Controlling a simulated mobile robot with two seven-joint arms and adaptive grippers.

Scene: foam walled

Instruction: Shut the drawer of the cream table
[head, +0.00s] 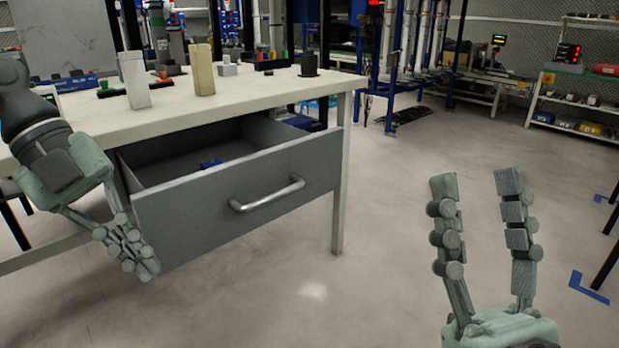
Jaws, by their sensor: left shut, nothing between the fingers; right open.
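The cream table (310,86) stands at the left and middle of the head view. Its grey drawer (200,213) is pulled out, with a silver bar handle (267,195) on the front. A small blue object (210,164) lies inside the drawer. My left gripper (145,268) is shut and empty at the left end of the drawer front; I cannot tell whether it touches it. My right gripper (475,178) is open and empty, pointing up over the floor at the right, apart from the drawer.
On the tabletop stand a white block (134,80), a tan block (202,70), a black cylinder (309,65) and several small items. Blue racks (395,60) and a shelf (575,100) stand at the back. The floor (370,200) right of the table is clear.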

